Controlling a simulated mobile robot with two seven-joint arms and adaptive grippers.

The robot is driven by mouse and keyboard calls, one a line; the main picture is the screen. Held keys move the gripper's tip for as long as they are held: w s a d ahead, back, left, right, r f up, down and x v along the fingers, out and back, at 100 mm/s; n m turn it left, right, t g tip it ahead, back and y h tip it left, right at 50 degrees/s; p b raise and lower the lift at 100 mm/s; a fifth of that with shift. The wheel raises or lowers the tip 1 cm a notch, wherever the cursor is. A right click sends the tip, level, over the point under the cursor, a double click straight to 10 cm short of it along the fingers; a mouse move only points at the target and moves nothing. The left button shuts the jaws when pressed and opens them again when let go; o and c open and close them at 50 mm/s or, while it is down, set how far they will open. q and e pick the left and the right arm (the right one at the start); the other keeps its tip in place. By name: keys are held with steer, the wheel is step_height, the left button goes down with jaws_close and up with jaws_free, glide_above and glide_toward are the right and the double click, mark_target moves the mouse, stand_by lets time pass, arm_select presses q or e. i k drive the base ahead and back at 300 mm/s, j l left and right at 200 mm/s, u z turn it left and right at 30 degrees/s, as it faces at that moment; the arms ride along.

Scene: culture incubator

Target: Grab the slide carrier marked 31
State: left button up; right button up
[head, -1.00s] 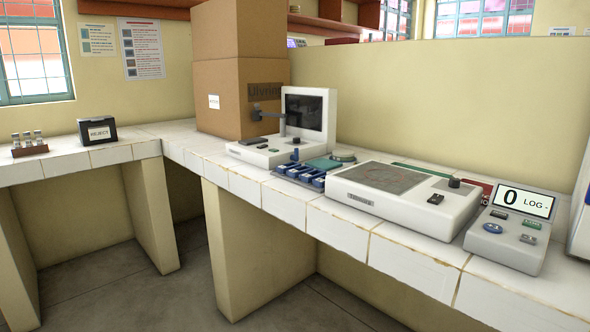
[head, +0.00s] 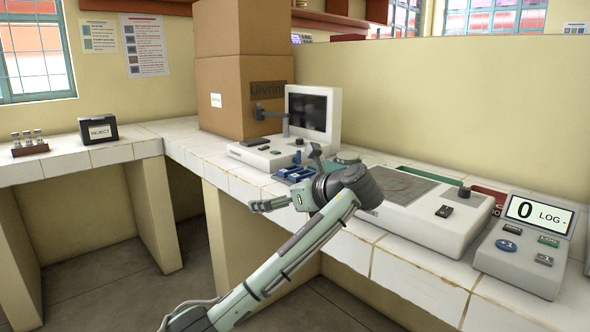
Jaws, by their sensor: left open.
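Several small blue pieces (head: 293,173), which look like the slide carriers, sit close together on the bench in front of the screen device. No number on them is readable, so I cannot tell which is 31. My left gripper (head: 284,180) is open, its fingers spread apart at the bench's front edge beside the blue pieces. Its wrist and fingers hide part of the blue group. I see nothing between the fingers. My right gripper is not in view.
A white device with a screen (head: 308,110) stands behind the blue pieces. A flat white device (head: 430,225) and a counter reading 0 (head: 520,245) stand to the right. Cardboard boxes (head: 225,100) stand behind. A reject box (head: 98,131) and a small rack (head: 30,147) are far left.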

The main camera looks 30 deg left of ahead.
mark_target(282, 172)
steer(key=i, duration=0.85)
